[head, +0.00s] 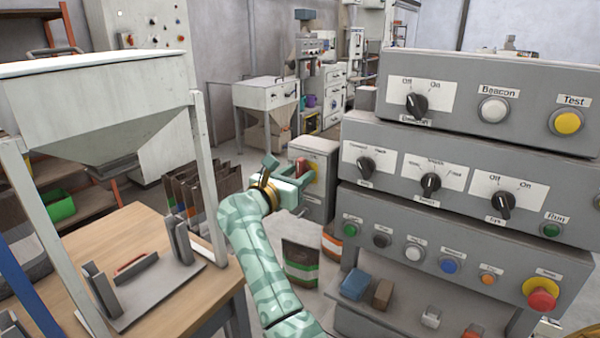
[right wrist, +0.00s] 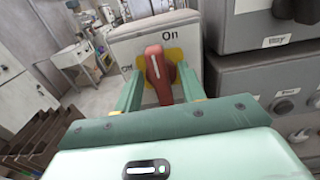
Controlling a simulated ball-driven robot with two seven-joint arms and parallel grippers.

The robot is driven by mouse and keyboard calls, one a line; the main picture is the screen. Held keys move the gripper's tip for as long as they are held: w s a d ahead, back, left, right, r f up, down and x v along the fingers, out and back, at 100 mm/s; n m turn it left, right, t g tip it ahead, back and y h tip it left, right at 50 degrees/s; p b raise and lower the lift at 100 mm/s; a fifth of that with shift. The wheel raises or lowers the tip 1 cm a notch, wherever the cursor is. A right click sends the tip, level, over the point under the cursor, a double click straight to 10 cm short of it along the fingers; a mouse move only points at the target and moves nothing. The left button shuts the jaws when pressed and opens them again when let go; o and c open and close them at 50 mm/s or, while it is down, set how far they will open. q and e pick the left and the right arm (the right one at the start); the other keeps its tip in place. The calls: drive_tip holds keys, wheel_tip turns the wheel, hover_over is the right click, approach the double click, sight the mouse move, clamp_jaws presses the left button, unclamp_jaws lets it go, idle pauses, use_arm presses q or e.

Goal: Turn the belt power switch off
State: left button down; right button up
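The belt power switch looks to be the red handle (right wrist: 158,75) on a yellow plate, on the front of a small grey box (right wrist: 190,30) lettered "On" at the top and "Off" at the left. The handle points mostly up, leaning slightly left; its exact setting is hard to read. In the head view the red handle (head: 301,166) shows small beside my right gripper (head: 288,174), and the grey box (head: 318,150) stands behind. In the right wrist view my right gripper (right wrist: 160,95) is open, one finger on each side of the handle; contact is unclear. My left gripper is not in view.
Large grey control panels (head: 470,160) with knobs and buttons stand close on the right. A hopper (head: 100,100) on a frame and a wooden table (head: 150,225) stand on the left. Several bags (head: 195,195) stand on the floor behind my right arm.

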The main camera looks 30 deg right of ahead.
drive_tip(key=shift+c, duration=0.7)
drive_tip(key=c, duration=0.5)
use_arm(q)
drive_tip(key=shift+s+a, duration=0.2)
